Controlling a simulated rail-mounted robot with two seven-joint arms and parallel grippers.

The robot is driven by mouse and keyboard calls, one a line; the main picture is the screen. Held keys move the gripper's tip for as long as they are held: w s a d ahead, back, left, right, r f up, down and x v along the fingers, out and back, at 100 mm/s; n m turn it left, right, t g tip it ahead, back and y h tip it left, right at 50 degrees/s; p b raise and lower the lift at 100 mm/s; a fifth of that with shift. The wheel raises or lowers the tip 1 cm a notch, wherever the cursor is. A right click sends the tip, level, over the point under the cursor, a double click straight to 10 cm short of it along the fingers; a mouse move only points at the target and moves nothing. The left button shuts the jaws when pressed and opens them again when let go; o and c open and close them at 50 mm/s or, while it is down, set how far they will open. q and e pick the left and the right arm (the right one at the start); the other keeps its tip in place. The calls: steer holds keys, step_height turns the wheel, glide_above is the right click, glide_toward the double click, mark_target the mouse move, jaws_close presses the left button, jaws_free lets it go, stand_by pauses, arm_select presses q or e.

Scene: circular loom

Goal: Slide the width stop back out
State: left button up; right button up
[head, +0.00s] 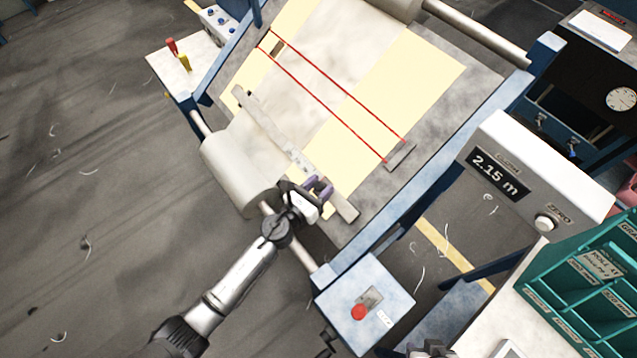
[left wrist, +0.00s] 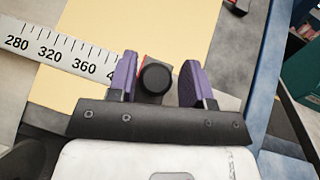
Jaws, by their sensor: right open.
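The width stop shows in the left wrist view as a round black knob (left wrist: 155,77) with a little red behind it. It sits at the scale bar (left wrist: 60,52), just past the 360 mark, where my gripper hides the numbers. My left gripper (left wrist: 157,82) is open, with one purple finger on each side of the knob and a narrow gap on the right. In the head view my left gripper (head: 318,188) is over the lower part of the scale bar (head: 265,122) and hides the stop. My right gripper (head: 430,350) is barely in view at the bottom edge.
Pale cloth (head: 415,75) lies on the sloped bed under two red lines (head: 340,90). A pale roller (head: 235,170) is left of my left gripper. A box with a red button (head: 359,312) and a 2.15 m display (head: 495,172) stand to the right.

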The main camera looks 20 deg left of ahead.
arm_select(q)
steer(key=shift+o, duration=0.9)
steer(key=b+v, duration=0.1)
steer(key=v, duration=1.3)
steer(key=shift+b, duration=0.35)
steer(key=shift+w+r, duration=0.1)
